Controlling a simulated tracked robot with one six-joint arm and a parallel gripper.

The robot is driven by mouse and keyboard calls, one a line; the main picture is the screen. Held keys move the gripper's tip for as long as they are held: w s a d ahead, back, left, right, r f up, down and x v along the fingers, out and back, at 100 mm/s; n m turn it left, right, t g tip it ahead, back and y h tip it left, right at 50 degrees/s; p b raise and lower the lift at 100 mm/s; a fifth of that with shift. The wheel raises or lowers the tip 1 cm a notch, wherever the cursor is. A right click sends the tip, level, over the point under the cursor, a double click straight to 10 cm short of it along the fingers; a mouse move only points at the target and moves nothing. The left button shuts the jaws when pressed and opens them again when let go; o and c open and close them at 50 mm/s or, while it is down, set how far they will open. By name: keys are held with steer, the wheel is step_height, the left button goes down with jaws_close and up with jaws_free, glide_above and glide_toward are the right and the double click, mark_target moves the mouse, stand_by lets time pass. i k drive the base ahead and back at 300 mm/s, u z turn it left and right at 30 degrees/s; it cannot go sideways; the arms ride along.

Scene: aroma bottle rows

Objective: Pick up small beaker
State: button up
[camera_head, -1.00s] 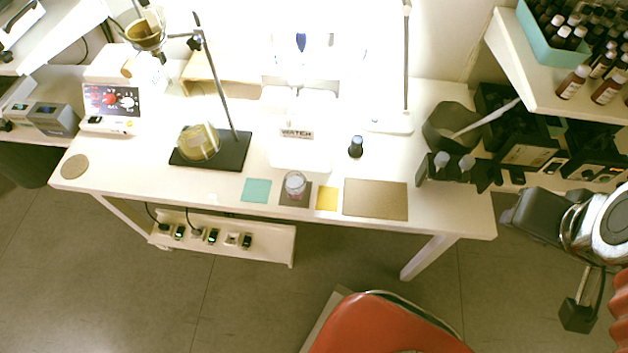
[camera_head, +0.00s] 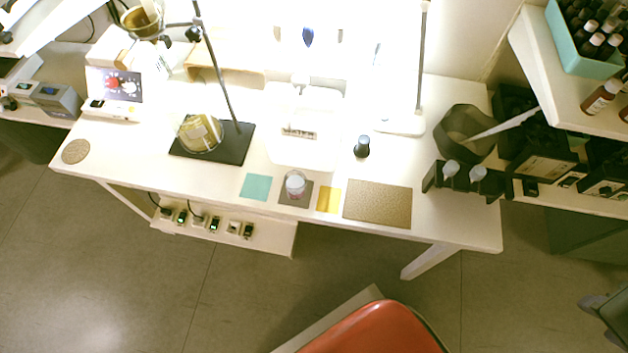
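A small clear glass beaker (camera_head: 295,184) with some pinkish contents stands upright on a dark grey square mat (camera_head: 303,203), near the front edge of the white bench. A larger glass vessel (camera_head: 200,134) with yellowish contents stands on the black base of a retort stand (camera_head: 238,146) to its left. My gripper cannot be made out; only a grey piece, perhaps of my arm, shows at the lower right edge, far from the beaker.
Teal (camera_head: 256,187), yellow (camera_head: 328,199) and brown (camera_head: 377,203) mats flank the beaker. A white device (camera_head: 302,143) and small dark bottle (camera_head: 362,147) stand behind. A black rack (camera_head: 460,178) is right. A red rounded surface (camera_head: 375,330) is below. Floor left of it is clear.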

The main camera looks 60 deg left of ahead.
mark_target(296, 182)
steer(key=z, duration=0.15)
steer(key=k, duration=1.5)
steer(key=u, duration=2.15)
steer(key=i, duration=0.55)
steer(key=u, duration=0.05)
